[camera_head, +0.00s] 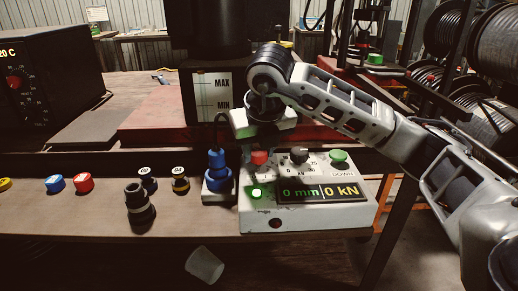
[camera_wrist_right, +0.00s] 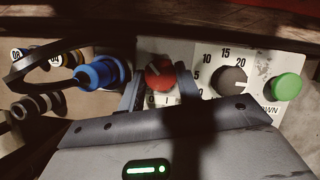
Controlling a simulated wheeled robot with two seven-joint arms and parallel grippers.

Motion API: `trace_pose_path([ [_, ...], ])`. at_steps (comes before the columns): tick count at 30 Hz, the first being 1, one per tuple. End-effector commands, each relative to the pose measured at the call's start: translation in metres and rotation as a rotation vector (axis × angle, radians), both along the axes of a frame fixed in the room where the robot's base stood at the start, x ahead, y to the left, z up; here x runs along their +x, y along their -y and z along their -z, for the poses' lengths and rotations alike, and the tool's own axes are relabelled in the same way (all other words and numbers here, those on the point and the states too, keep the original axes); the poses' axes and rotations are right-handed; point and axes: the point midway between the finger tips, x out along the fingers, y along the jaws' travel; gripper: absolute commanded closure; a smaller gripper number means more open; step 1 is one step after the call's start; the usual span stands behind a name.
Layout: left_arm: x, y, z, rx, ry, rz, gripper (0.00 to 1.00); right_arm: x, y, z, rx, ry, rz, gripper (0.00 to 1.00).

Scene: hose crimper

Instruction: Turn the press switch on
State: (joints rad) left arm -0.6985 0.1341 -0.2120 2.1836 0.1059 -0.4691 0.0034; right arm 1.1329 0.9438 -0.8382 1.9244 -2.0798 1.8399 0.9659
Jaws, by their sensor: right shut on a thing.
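The press control box (camera_head: 367,206) stands at the front edge of the bench. It carries a red switch knob (camera_head: 258,158), a black dial (camera_head: 298,155) and a green DOWN button (camera_head: 338,157). A green lamp (camera_head: 256,193) glows, and the display (camera_head: 318,192) reads 0 mm and 0 kN. My right gripper (camera_head: 258,143) reaches down over the red knob. In the right wrist view its fingers (camera_wrist_right: 160,88) are shut on the red knob (camera_wrist_right: 159,68), one on each side. The knob carries a white mark. My left gripper is not in view.
A blue plug (camera_head: 217,172) with a cable stands just left of the box. Dark fittings (camera_head: 139,203) and coloured caps (camera_head: 84,182) lie further left on the bench. A pale cup (camera_head: 205,264) is below the bench edge.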

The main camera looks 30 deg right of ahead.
Motion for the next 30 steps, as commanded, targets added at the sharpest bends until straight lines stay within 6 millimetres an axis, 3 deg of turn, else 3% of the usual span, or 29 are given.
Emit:
trace_pose_path([
  [7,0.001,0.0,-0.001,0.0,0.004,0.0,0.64,0.001,0.001,-0.002,-0.001,0.006,0.006,0.89],
  [8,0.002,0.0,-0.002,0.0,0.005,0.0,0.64,0.001,0.001,-0.002,-0.001,0.006,0.006,0.58],
  [9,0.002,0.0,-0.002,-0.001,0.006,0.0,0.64,0.001,0.001,-0.002,-0.001,0.005,0.005,0.47],
  [10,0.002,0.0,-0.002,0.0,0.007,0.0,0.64,0.001,0.001,-0.002,-0.001,0.005,0.005,0.45],
  [22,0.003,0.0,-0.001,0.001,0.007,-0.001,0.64,-0.003,-0.001,-0.01,0.0,0.005,0.001,0.45],
  [26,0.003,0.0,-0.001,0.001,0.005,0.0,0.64,-0.01,-0.004,-0.031,0.0,0.008,0.0,0.45],
  [30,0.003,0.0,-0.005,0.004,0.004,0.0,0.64,-0.023,-0.009,-0.066,-0.001,0.01,0.0,0.45],
])
